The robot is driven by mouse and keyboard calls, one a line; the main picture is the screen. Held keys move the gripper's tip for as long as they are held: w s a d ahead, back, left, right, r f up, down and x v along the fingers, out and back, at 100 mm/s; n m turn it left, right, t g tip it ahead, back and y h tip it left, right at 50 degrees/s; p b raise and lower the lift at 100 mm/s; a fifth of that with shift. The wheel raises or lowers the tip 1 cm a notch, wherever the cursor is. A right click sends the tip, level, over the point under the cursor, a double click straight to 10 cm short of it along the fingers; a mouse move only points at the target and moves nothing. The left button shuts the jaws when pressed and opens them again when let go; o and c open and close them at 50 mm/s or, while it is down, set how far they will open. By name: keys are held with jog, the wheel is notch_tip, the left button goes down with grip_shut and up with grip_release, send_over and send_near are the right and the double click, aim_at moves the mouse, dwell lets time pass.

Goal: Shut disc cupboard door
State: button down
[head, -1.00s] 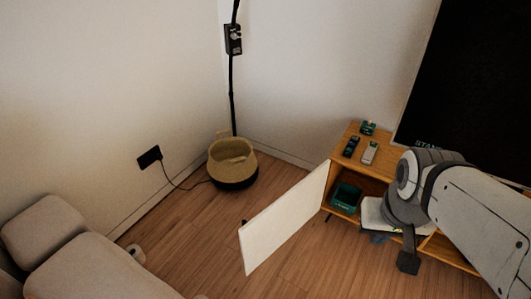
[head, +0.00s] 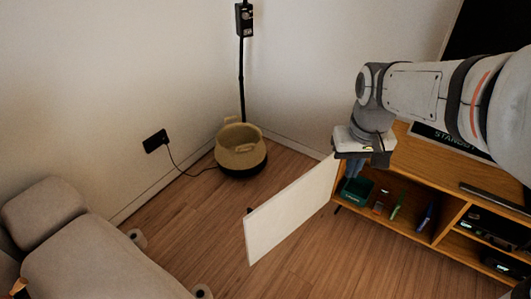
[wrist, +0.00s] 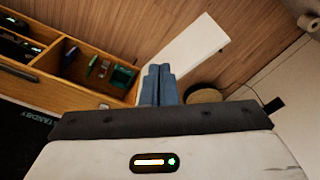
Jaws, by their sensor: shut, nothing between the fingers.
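The white cupboard door (head: 290,213) stands wide open, swung out from the left end of the wooden cupboard (head: 440,250). It also shows in the wrist view (wrist: 190,50), beyond my fingers. My gripper (head: 353,180) is shut and empty, pointing down at the cupboard's left front corner near the hinged edge of the door. In the wrist view its blue fingers (wrist: 160,72) lie together beside the door; I cannot tell whether they touch it. The open compartment holds a green bin (head: 357,190) and several small items. My arm hides part of the cupboard top.
A woven basket (head: 240,150) with a lamp pole (head: 241,80) stands in the corner behind the door. A grey sofa (head: 90,250) is at the lower left. A dark screen (head: 490,30) stands at upper right. The floor before the door is clear.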

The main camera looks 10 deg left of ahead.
jog(key=w+a+f+n+g+b, duration=0.1)
jog(key=w+a+f+n+b, duration=0.1)
jog(key=w+a+f+b, duration=0.45)
jog(key=w+a+f+n+g+h+b, duration=0.15)
jog(key=w+a+f, duration=0.25)
jog(key=a+f, duration=0.65)
jog(key=w+a+f+n+b, duration=0.3)
jog(key=w+a+f, duration=0.3)
jog(key=a+f, duration=0.25)
jog(key=s+a+f+n+b, duration=0.15)
jog(key=a+f+b, duration=0.25)
jog(key=a+f, duration=0.8)
jog(key=s+d+f+b, duration=0.3)
jog(key=d+f, duration=0.3)
jog(key=f, duration=0.4)
jog(key=shift+s+f+h, duration=0.3)
jog(key=shift+f+h, duration=0.05)
